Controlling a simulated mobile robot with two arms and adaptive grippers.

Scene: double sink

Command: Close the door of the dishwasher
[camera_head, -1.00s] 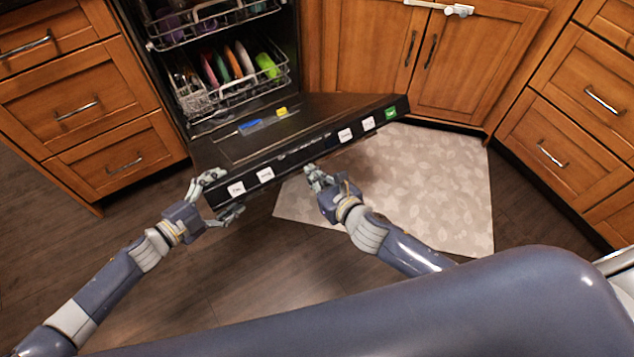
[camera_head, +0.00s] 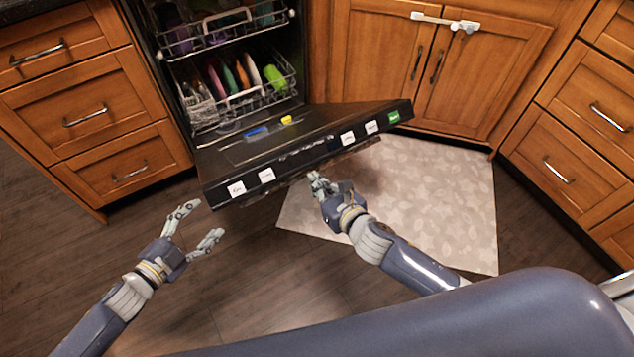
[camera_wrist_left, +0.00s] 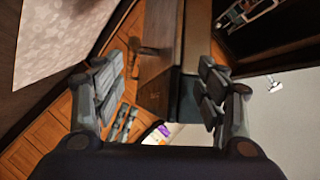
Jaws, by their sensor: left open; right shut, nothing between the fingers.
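The dishwasher door (camera_head: 225,163) hangs open and tilted, its dark edge with white labels and a green label facing me. My left gripper (camera_head: 202,222) is open and empty, in front of and below the door's left corner, apart from it. In the left wrist view the gripper (camera_wrist_left: 165,95) is spread wide, with a dark panel edge beyond it that looks like the door. My right gripper (camera_head: 317,178) is shut, just under the middle of the door's outer edge. Whether it touches the door I cannot tell.
The dishwasher racks (camera_head: 240,92) hold colourful plates and sit inside the cavity. Wooden drawers (camera_head: 85,115) stand left; a cabinet with a white latch (camera_head: 445,22) stands right. A patterned mat (camera_head: 440,210) lies on the dark floor.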

